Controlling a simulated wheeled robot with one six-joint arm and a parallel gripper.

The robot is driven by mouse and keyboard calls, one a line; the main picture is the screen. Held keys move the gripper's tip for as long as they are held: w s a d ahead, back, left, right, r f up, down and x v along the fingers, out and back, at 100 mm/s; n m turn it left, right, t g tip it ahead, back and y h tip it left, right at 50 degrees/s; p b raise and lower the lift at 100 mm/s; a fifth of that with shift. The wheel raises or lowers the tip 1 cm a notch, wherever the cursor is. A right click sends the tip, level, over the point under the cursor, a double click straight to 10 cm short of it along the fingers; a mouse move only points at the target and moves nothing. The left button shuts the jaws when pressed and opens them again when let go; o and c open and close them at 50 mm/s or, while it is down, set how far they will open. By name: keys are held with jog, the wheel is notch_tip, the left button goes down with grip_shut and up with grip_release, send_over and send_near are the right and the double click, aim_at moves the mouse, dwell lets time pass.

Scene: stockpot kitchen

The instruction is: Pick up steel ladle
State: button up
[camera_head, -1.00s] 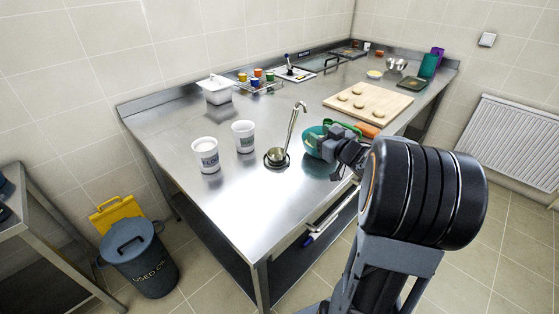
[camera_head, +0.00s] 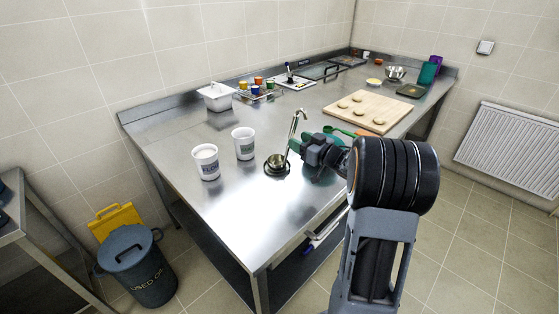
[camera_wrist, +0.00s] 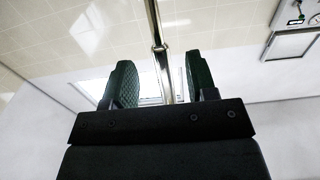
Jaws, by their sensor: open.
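The steel ladle (camera_head: 291,137) stands with its bowl (camera_head: 276,161) low on a dark round rest (camera_head: 277,171) near the table's front, its hooked handle rising up and to the right. My gripper (camera_head: 298,145) is at the handle from the right. In the wrist view the handle (camera_wrist: 159,50) runs down between the two green-padded fingers of my open gripper (camera_wrist: 160,82), with a gap on both sides. The bowl is outside the wrist view.
Two white tubs (camera_head: 206,162) (camera_head: 244,143) stand left of the ladle. The table's front left is clear.

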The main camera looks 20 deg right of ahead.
aim_at(289, 136)
jog(key=x, duration=0.5)
jog(key=shift+p, duration=0.35)
grip_shut()
dwell(0.3)
